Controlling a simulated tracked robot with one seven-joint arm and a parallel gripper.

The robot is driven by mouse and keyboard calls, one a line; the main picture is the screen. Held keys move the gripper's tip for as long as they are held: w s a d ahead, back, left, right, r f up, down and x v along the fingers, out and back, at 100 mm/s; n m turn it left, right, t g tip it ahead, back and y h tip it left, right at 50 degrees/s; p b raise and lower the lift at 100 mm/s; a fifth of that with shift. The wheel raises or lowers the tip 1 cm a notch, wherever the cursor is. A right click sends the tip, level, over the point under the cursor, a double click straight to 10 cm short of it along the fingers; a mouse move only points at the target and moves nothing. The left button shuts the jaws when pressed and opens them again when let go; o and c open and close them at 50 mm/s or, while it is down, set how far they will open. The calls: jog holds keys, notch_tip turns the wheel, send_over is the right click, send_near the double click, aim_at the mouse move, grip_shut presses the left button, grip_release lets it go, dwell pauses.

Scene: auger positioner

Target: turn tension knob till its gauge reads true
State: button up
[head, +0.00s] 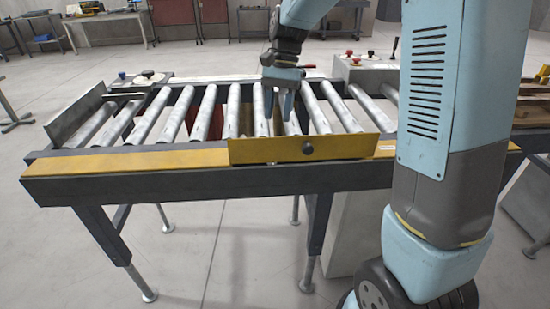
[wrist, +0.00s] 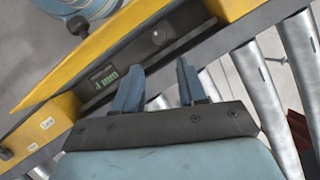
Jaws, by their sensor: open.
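A dark round knob (head: 308,149) sits on the front face of the yellow plate (head: 265,151) along the conveyor's near side. In the wrist view a dark knob (wrist: 78,26) sticks out past the plate's outer edge. A small display with green characters (wrist: 105,78) sits on the plate's dark inner side; it seems to read "4 mm", but is too small to be sure. My gripper (head: 279,107) is open and empty, pointing down over the rollers behind the plate. Its two blue fingers (wrist: 160,68) are apart and clear of the knob.
Metal rollers (head: 180,115) lie under and beside my gripper. A grey box with red buttons and a lever (head: 362,68) stands behind on the right. A raised metal guide (head: 75,112) is at the left end. Floor in front is clear.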

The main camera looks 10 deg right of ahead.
aim_at(288, 171)
jog(key=x, duration=1.3)
jog(key=shift+f, duration=0.15)
